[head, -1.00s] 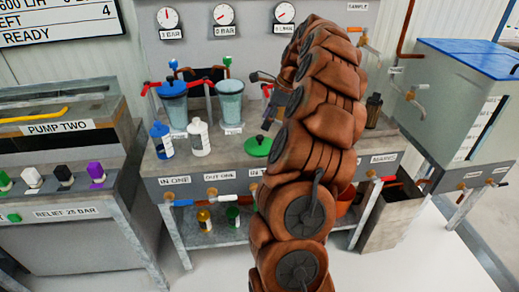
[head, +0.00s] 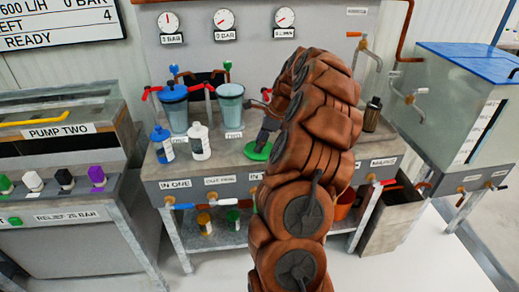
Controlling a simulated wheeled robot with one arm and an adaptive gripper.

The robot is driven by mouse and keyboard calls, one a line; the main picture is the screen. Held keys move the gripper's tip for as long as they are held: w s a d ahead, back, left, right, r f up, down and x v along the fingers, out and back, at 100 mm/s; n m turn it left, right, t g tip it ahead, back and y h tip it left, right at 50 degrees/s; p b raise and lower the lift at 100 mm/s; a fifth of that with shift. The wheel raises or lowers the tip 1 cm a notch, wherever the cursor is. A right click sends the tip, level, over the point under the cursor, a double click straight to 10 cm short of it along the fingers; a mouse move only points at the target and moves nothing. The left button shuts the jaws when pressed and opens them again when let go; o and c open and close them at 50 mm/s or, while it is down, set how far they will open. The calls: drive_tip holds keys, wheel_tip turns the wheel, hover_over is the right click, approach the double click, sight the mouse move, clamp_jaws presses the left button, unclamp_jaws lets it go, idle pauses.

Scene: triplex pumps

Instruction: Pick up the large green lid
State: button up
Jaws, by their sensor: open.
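The large green lid (head: 254,152) lies flat on the grey bench top, right of the white bottle. My gripper (head: 263,142) is open and reaches down over the lid, its dark fingers overlapping the lid's upper right part. I cannot tell whether the fingers touch the lid. My brown arm hides the bench just right of the lid and part of my gripper.
A blue bottle (head: 161,144) and a white bottle (head: 199,141) stand left of the lid. Behind them are a blue-lidded canister (head: 174,110) and an open-looking canister (head: 230,108). A dark bottle (head: 372,115) stands right of my arm.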

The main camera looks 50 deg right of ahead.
drive_tip(key=shift+c, duration=0.4)
clamp_jaws()
drive_tip(key=shift+r, duration=0.2)
